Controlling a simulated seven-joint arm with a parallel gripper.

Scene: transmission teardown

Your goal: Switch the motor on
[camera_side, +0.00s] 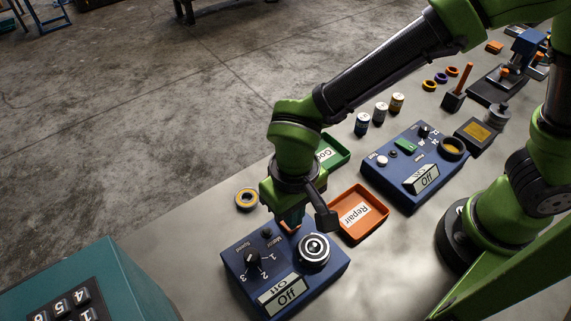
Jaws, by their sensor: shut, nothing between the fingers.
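A blue motor control box (331,275) sits at the front of the table, with the labels Motor and Speed on its top. Its black speed knob (252,259) stands beside the numbers 1, 2 and 3. A small dark control (267,233) is near the Motor label. A round black-and-silver disc (314,250) sits on the box, and its display (284,294) reads Off. My gripper (291,226) is shut and empty, pointing down over the box's far edge, behind the disc. Whether its tips touch the box cannot be told.
An orange Repair tray (374,224) and a green tray (335,156) lie beyond the box. A second blue box (405,192) also shows Off on its display. A teal keypad unit (110,270) stands at the front left.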

